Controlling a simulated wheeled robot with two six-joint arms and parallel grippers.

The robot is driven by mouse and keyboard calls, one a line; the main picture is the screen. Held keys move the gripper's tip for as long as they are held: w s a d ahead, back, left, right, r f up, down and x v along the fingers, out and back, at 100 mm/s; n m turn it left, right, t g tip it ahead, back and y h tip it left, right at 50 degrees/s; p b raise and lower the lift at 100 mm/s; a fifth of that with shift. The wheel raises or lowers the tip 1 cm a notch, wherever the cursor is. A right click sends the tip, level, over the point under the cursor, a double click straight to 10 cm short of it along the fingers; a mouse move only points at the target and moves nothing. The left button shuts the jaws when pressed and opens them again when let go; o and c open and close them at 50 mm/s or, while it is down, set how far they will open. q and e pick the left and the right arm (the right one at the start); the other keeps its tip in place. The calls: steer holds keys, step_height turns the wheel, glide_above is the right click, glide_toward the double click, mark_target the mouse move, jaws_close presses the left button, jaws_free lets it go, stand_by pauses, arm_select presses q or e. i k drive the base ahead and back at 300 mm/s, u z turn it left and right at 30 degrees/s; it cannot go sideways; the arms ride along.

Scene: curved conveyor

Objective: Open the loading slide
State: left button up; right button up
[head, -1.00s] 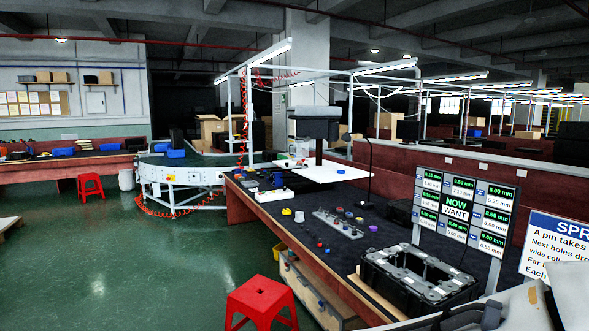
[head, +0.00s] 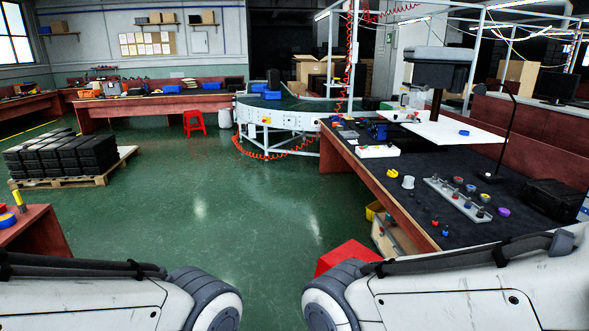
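I cannot pick out a loading slide with certainty in the head view. The curved conveyor (head: 278,118) stands in the middle distance, with white sides and blue bins (head: 266,92) on it. To its right is the dark-topped workbench (head: 358,176), bearing a white board (head: 455,133) and a dark grey machine head on a post (head: 440,66). Thick white links of both my arms show along the bottom edge. Neither gripper is in the picture.
A red stool (head: 345,256) stands close ahead, partly hidden by my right arm. A pallet of black cases (head: 62,155) lies at left, near a red-brown bench (head: 38,232). A second red stool (head: 194,122) stands at the back. The green floor between is clear.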

mark_target(395, 120)
steer(key=u, duration=0.35)
steer(key=i, duration=3.95)
steer(key=z, duration=0.7)
steer(key=i, duration=1.9)
steer(key=z, duration=0.85)
steer(key=i, duration=0.9)
steer(key=z, duration=0.05)
